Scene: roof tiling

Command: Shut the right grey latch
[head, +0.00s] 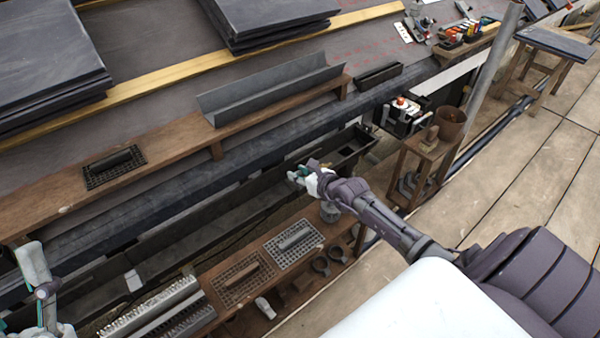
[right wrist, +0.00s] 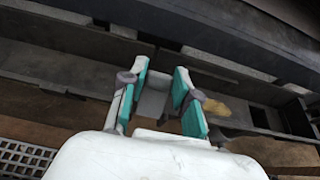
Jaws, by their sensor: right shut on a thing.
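My right gripper (head: 303,175) reaches over the long dark gutter (head: 345,155) below the roof edge. In the right wrist view, its teal-padded fingers (right wrist: 161,95) are shut on a small grey piece (right wrist: 151,104), which looks like the right grey latch. The fingers hide part of it, and I cannot tell its angle. A small pale grey piece (head: 133,280) shows farther left along the gutter. My left gripper (head: 40,315) is at the lower left corner, cut off by the frame, and its jaw opening cannot be made out.
A wooden stand (head: 428,148) is to the right. A grey metal channel (head: 270,90) lies on the plank above. Slates (head: 45,55) are stacked on the roof.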

